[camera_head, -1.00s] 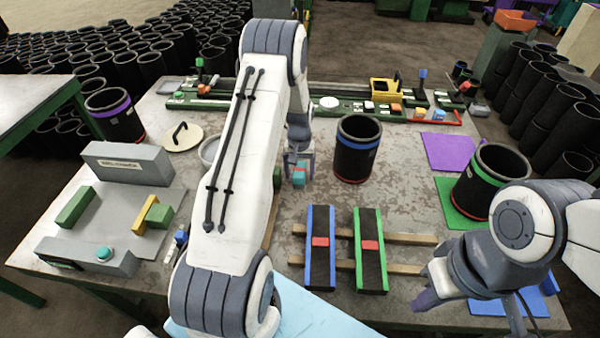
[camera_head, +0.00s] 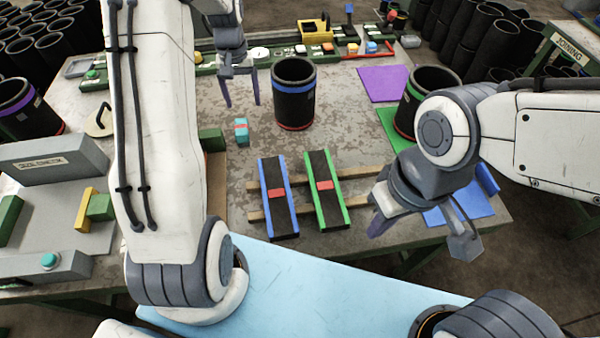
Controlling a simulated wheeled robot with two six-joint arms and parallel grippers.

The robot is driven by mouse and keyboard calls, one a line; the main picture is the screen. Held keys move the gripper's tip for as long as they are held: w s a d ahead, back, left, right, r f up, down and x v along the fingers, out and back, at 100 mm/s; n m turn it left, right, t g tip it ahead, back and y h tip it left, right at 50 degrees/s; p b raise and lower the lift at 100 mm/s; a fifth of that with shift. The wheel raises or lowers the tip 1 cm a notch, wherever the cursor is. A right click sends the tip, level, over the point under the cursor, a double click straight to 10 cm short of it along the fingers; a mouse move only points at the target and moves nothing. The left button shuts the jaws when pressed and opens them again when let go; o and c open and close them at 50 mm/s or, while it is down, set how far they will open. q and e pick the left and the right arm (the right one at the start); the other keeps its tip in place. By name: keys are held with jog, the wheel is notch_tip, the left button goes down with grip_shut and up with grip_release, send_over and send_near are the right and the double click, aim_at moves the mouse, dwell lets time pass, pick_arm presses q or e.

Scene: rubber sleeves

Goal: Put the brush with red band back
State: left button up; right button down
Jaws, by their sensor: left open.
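My right gripper (camera_head: 421,226) is open and empty over the table's front right, near the blue mat (camera_head: 462,208).
The blue-banded sleeve (camera_head: 294,95) stands close right of my left gripper. Blue-edged (camera_head: 276,200) and green-edged (camera_head: 325,190) strips lie on wooden slats. A rack (camera_head: 180,75) with tools and a yellow holder (camera_head: 316,33) lines the back. The purple mat (camera_head: 383,84) is empty.

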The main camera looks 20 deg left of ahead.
pick_arm(q)
jog(key=s+d+r+m, duration=0.3)
jog(key=s+d+r, duration=0.15)
jog(key=d, duration=0.55)
jog(key=s+d+r+m, duration=0.3)
jog(key=s+d, duration=0.2)
jog(key=d, duration=0.5)
jog(key=s+d+m, duration=0.3)
jog(key=s, duration=0.7)
jog(key=s+d+m+h, duration=0.1)
jog(key=s+d+m, duration=0.2)
jog(key=s, duration=0.7)
jog(key=shift+d+r, duration=0.35)
jog(key=shift+d, duration=0.3)
